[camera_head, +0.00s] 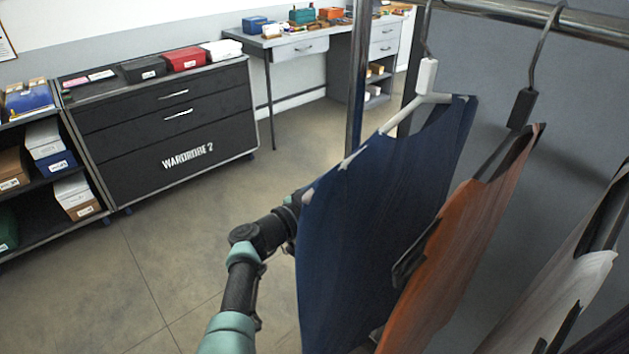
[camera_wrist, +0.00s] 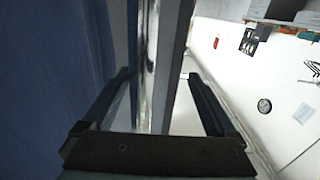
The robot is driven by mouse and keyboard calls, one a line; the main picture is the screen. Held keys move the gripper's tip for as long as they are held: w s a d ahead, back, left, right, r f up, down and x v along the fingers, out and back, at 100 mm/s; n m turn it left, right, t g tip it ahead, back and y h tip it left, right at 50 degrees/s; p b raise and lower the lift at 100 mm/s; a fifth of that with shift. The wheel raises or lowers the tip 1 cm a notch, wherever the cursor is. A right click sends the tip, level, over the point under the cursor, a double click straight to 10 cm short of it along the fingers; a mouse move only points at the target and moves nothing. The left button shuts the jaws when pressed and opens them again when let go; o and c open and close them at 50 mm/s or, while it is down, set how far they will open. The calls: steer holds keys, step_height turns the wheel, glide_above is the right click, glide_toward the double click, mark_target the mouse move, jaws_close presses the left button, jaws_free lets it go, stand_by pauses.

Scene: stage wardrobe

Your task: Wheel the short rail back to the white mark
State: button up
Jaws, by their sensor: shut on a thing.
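The clothes rail fills the right of the head view, with a metal top bar (camera_head: 590,24) and a shiny upright post (camera_head: 356,90). A blue garment (camera_head: 380,200), an orange garment (camera_head: 455,250) and pale ones hang on it. In the wrist view my gripper (camera_wrist: 158,85) has one finger on each side of the upright post (camera_wrist: 147,60) and is shut on it. In the head view the blue garment hides my fingertips and the lower post. The rail's base, its wheels and the white mark are not seen.
A black drawer unit (camera_head: 165,130) marked WARDROBE 2 stands left at the back, beside a shelf (camera_head: 40,190) of boxes. A grey desk (camera_head: 290,48) with small items stands behind the rail. The floor (camera_head: 180,260) left of my arm is clear.

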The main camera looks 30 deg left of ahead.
steer(key=a+b, duration=0.2)
steer(key=b, duration=0.1)
steer(key=w+a+b, duration=0.1)
steer(key=b, duration=0.3)
steer(key=a+b, duration=0.2)
steer(key=b, duration=0.2)
steer(key=shift+w+a+f, duration=0.15)
steer(key=shift+w+a, duration=0.15)
steer(key=shift+a, duration=0.05)
steer(key=b, duration=0.2)
steer(key=a+b, duration=0.1)
steer(key=b, duration=0.1)
steer(key=shift+w, duration=0.2)
steer(key=shift+d+r+p, duration=0.25)
steer(key=shift+p, duration=0.6)
steer(key=shift+s+d+p, duration=0.15)
steer(key=shift+d+p, duration=0.35)
steer(key=shift+p, duration=0.95)
steer(key=shift+f, duration=0.1)
steer(key=p+v, duration=1.2)
